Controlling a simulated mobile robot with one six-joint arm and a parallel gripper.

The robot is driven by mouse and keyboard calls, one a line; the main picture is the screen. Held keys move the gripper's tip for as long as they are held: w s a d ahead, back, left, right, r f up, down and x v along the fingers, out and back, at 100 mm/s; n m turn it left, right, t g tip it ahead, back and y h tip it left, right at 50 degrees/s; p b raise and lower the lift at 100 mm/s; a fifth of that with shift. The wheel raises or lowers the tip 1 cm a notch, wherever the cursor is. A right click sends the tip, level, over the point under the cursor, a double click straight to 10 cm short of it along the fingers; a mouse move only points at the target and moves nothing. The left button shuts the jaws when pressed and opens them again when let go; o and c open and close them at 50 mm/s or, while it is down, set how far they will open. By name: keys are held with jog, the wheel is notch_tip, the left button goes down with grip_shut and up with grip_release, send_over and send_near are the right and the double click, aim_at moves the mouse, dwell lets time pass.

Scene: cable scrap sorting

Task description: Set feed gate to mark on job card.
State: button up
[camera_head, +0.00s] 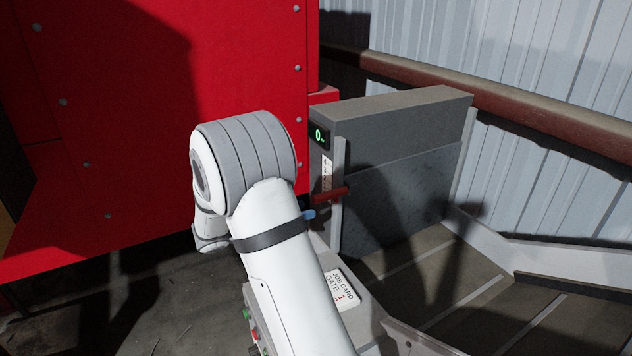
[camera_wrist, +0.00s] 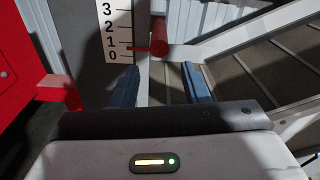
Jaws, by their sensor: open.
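The job card (camera_head: 341,290) lies on a grey ledge, partly covered by my arm. It reads "GATE 1", with a red mark below that is cut off. The grey feed gate (camera_head: 405,205) has a red handle (camera_head: 330,195), which also shows in the wrist view (camera_wrist: 159,38). A white scale (camera_wrist: 116,30) shows 0 to 3. The handle's thin red pointer (camera_wrist: 134,49) sits between 0 and 1. My gripper (camera_wrist: 161,82) is open, its blue fingers apart and empty, with the handle ahead of them. In the head view only a blue fingertip shows.
A small display (camera_head: 319,136) above the scale shows a green 0; its smaller mark is unreadable. A red machine housing (camera_head: 120,120) stands left of the gate. A conveyor with slats (camera_head: 430,285) runs to the right, under a brown rail (camera_head: 520,100) and corrugated wall.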

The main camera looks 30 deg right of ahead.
aim_at(325, 195)
jog(key=shift+n+h, duration=0.3)
jog(key=shift+h, duration=0.1)
jog(key=d+p, duration=0.1)
jog(key=d, duration=0.1)
jog(key=d+r+p, duration=0.1)
jog(key=d, duration=0.2)
jog(key=d+p, duration=0.1)
jog(key=d, duration=0.1)
jog(key=shift+d+r, duration=0.3)
jog(key=shift+d, duration=0.05)
grip_shut()
jog(key=shift+r, duration=0.1)
